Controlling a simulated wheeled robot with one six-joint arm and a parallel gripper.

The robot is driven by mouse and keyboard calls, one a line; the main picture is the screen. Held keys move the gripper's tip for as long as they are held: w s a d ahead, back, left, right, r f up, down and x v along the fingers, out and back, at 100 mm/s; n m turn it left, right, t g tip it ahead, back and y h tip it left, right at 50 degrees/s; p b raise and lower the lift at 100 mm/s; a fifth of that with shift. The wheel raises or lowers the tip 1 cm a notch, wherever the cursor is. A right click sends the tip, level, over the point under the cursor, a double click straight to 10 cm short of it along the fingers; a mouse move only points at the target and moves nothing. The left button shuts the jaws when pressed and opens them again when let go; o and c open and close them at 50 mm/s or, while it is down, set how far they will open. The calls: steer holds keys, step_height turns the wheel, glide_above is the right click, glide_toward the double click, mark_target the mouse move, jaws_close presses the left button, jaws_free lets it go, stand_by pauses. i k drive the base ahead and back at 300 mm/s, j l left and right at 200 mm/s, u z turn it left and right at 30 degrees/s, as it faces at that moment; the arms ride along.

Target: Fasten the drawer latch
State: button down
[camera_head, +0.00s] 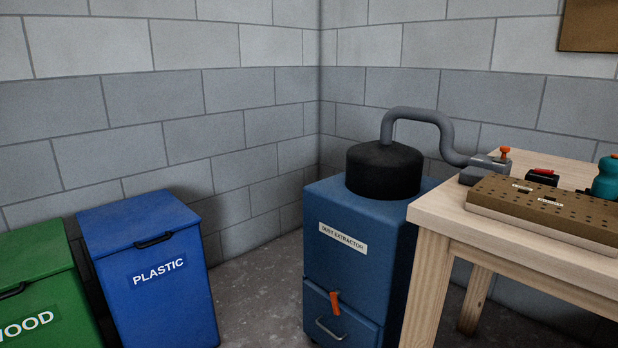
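The blue dust extractor (352,215) stands on the floor in the room's corner, with a white "DUST EXTRACTOR" label on its front. Its drawer (359,330) is low in the front, partly cut off by the bottom of the picture. I cannot tell whether the drawer is fully closed. The orange drawer latch (335,303) is at the drawer's upper edge, its lever pointing down and slightly tilted. I cannot tell whether it is hooked. A metal drawer handle (330,331) sits below it. My gripper is not in view.
A wooden workbench (433,219) stands close on the right, bearing a perforated board (535,208), a grey hose fitting (484,168) and a teal container (606,181). A blue PLASTIC bin (158,290) and green WOOD bin (45,310) stand left. Bare floor (256,285) lies between.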

mark_target(334, 294)
steer(key=j, duration=0.2)
steer(key=i+l+u, duration=0.15)
steer(key=i, duration=0.3)
steer(key=i+l+u, duration=0.2)
steer(key=i+l, duration=0.2)
steer(key=i, duration=0.05)
